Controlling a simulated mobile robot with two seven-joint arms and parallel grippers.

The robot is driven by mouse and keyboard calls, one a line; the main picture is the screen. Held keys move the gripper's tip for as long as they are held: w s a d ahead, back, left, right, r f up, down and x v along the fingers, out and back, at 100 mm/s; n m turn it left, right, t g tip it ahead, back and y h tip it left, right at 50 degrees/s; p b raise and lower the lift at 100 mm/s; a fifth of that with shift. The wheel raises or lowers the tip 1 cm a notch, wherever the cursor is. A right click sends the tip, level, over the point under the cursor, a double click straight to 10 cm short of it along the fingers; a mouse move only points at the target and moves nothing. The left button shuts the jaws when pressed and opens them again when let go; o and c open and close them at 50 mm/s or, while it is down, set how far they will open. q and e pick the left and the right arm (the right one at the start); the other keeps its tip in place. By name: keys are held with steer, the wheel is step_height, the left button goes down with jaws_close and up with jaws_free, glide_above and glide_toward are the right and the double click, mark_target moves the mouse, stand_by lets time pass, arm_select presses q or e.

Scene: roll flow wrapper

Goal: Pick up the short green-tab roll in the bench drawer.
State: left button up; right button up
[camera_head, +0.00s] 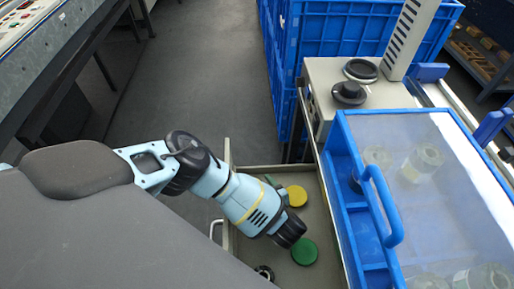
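A green round tab (304,251) shows from above in the open bench drawer (328,225), right of and below the black end of my light blue arm. A second green piece (270,180) shows farther back in the drawer, partly hidden by the arm. I cannot tell which green one is short, since their heights are hidden. A yellow round tab (297,195) lies beside it. My arm comes in from the left and reaches over the drawer. No gripper fingers show. My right gripper is not in view.
A blue-framed case with a clear lid (410,135) and blue handle (383,207) borders the drawer on the right. Clear rolls (421,163) show under its lid. A dark round piece (264,272) lies near the drawer's front. Blue crates (345,25) stand behind.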

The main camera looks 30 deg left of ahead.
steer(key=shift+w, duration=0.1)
